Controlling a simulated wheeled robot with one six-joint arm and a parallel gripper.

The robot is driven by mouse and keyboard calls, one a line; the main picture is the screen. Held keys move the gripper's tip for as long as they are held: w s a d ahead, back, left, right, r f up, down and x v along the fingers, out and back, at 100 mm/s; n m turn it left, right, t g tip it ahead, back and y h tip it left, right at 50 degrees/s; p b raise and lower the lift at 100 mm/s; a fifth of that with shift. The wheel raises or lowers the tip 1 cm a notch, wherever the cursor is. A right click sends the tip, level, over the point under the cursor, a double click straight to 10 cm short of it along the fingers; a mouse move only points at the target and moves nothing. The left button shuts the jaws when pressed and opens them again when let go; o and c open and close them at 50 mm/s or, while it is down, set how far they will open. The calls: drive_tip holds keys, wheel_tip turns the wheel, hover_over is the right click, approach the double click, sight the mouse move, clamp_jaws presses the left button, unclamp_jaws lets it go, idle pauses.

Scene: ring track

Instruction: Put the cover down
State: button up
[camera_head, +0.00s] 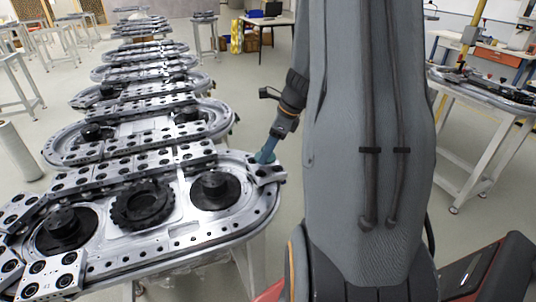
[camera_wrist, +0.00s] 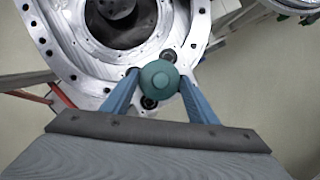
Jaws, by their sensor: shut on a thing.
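In the head view, my gripper (camera_head: 267,153) reaches down to the right end of the nearest ring track (camera_head: 220,232), and a bit of teal shows there. The cover is over the metal edge of the track, near dark round holes. I cannot tell whether it touches the metal.
A black round hub (camera_head: 215,190) stands in the track just left of my gripper. A black toothed wheel (camera_head: 143,205) and several metal blocks with holes lie further left. More ring tracks line up behind. Open floor is at the right of the track.

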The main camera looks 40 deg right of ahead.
drive_tip(key=shift+f, duration=1.2)
drive_tip(key=shift+f, duration=0.15)
drive_tip(key=o, duration=1)
drive_tip(key=shift+o, duration=0.2)
drive_tip(key=b+v, duration=0.2)
drive_tip(key=v, duration=1)
drive_tip(key=s+a+f+n+h, duration=0.1)
drive_tip(key=s+a+f+n, duration=0.1)
drive_tip(key=a+n, duration=0.7)
drive_tip(key=s+a+f+n+g+h, duration=0.1)
drive_tip(key=s+a+f+n, duration=0.1)
drive_tip(key=a+n, duration=0.7)
drive_tip(key=s+a+f+n, duration=0.3)
drive_tip(key=a+n, duration=0.6)
drive_tip(key=n, duration=0.1)
drive_tip(key=shift+s+g+h, duration=0.35)
drive_tip(key=shift+g+h, duration=0.05)
